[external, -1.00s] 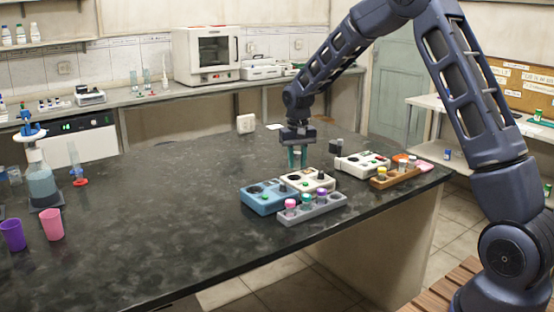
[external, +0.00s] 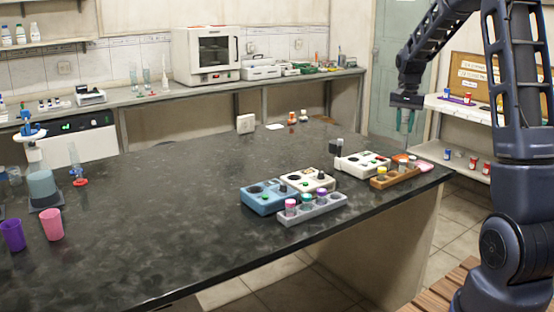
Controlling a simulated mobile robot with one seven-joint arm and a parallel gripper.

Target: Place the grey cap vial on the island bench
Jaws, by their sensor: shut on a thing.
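My gripper (external: 405,122) hangs in the air at the upper right, past the bench's far right end, with its teal fingers pointing down. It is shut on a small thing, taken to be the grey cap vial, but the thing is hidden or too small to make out. The island bench (external: 170,205) has a dark, mottled stone top. My gripper is above the level of this top and apart from it.
A grey rack (external: 318,211) with pink, green and purple capped vials stands near the front edge. Blue (external: 262,200) and white (external: 310,181) devices stand behind it. A wooden rack (external: 393,178) is farther right. The bench's middle is clear. White shelves (external: 455,110) hold small bottles.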

